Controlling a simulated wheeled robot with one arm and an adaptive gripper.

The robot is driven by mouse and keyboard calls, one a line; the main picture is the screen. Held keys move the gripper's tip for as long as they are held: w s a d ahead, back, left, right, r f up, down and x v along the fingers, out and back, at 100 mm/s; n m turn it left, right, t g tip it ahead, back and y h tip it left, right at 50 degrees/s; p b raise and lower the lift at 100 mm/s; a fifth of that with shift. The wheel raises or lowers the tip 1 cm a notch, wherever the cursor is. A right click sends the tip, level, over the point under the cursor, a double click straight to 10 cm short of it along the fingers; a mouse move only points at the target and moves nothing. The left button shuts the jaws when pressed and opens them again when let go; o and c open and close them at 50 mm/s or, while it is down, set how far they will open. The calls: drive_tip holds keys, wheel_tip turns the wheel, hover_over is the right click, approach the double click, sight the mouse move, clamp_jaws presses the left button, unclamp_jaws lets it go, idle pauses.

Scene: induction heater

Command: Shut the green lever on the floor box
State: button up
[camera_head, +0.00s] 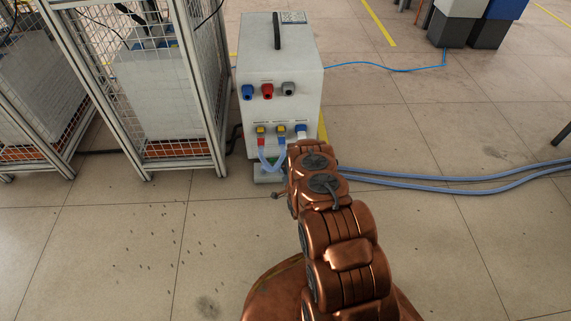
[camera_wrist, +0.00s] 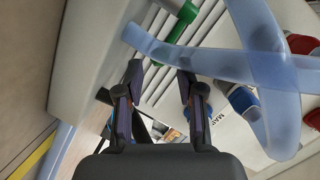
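The white floor box (camera_head: 280,60) stands upright on the floor in the head view, with coloured connectors on its front. The green lever (camera_wrist: 174,38) shows at the top of the wrist view, partly covered by a translucent blue hose (camera_wrist: 200,62). In the head view only a small bit of green shows low on the box front. My gripper (camera_wrist: 159,78) is open, its two fingers apart with nothing between them. The lever is beyond the fingertips in the wrist view, and I see no contact. In the head view my arm hides most of the gripper.
Blue hoses (camera_head: 450,188) run across the floor to the right of the box. A mesh cage (camera_head: 150,90) stands close on its left. Red and blue (camera_wrist: 242,99) fittings sit right of the fingers in the wrist view.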

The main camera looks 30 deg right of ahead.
drive_tip(key=v, duration=0.6)
drive_tip(key=shift+a, duration=0.15)
idle(0.5)
